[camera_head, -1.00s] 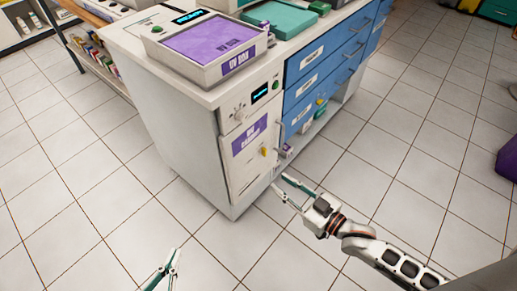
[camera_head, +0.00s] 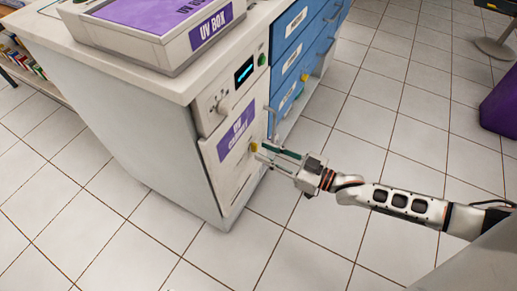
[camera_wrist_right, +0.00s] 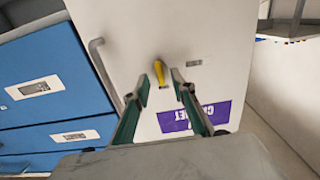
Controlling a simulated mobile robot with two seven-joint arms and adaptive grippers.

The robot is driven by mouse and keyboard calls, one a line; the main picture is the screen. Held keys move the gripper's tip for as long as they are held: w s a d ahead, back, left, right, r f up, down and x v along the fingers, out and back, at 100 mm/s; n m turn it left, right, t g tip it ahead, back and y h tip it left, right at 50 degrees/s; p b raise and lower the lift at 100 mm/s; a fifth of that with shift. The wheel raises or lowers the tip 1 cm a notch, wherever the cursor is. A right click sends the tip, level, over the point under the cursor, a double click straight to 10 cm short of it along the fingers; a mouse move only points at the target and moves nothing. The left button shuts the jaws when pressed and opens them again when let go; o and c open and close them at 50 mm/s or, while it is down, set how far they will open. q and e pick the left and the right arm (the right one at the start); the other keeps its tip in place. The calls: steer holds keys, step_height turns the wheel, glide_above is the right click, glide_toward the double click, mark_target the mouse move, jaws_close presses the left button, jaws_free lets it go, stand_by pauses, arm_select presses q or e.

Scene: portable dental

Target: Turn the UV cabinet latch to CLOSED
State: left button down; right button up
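The UV cabinet (camera_head: 205,160) is white, with a purple label (camera_head: 237,132) on its closed-looking front door. Its small yellow latch (camera_head: 254,147) sits at the door's right edge. My right gripper (camera_head: 262,151) is in front of the latch. In the wrist view its fingertips (camera_wrist_right: 163,82) are apart with the latch between or just beyond them; I cannot tell whether they touch it. My left gripper is out of view.
A grey vertical handle (camera_wrist_right: 102,72) stands beside the latch, close to my right fingers. Blue drawers (camera_head: 290,75) adjoin the cabinet. The UV box (camera_head: 185,55) stands on top. The tiled floor (camera_head: 330,225) in front is clear.

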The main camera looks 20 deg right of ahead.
mark_target(254, 148)
steer(key=shift+x, duration=1.3)
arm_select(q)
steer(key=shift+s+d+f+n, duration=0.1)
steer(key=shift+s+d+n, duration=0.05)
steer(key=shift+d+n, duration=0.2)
arm_select(e)
jaws_close()
